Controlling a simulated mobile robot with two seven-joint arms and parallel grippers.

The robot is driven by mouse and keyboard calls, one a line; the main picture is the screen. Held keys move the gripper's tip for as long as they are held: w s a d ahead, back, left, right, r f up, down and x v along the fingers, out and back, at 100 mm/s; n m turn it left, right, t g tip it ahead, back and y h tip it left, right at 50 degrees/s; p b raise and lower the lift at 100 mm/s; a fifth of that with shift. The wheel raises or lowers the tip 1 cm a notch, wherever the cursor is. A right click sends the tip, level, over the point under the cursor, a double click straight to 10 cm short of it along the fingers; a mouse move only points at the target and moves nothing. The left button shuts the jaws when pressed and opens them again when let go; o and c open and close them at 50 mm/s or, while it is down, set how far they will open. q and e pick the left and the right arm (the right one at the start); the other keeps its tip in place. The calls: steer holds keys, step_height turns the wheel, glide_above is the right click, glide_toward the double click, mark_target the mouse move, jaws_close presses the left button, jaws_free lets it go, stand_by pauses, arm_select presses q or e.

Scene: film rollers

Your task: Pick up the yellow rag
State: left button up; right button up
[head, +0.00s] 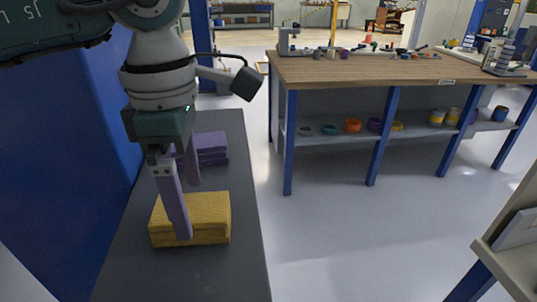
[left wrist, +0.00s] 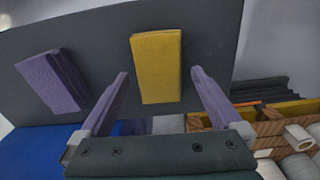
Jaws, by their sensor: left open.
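The yellow rag (head: 208,215) is a folded, block-shaped stack lying on a dark grey surface (head: 200,275). My left gripper (head: 188,211) has two purple fingers pointing down, with one finger in front of the rag in the head view. In the left wrist view the yellow rag (left wrist: 157,62) shows between the spread fingertips (left wrist: 160,72), with nothing held. I cannot tell how far the tips are above it. A purple folded rag (head: 212,146) lies farther back on the same surface and also shows in the left wrist view (left wrist: 50,82). My right gripper is not in view.
A blue wall (head: 60,160) runs along the left of the dark surface. A wooden-topped workbench (head: 360,68) with small items stands at the back right. Open floor (head: 340,235) lies between. White rolls (left wrist: 297,135) show at lower right in the left wrist view.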

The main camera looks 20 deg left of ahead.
mark_target(190, 208)
arm_select(q)
steer(key=shift+f, duration=1.6)
steer(key=shift+c, duration=0.4)
steer(key=c, duration=1.1)
steer(key=shift+r, duration=0.2)
step_height(190, 208, up, 20)
steer(key=shift+f, duration=0.1)
steer(key=o, duration=0.8)
steer(key=c, duration=0.6)
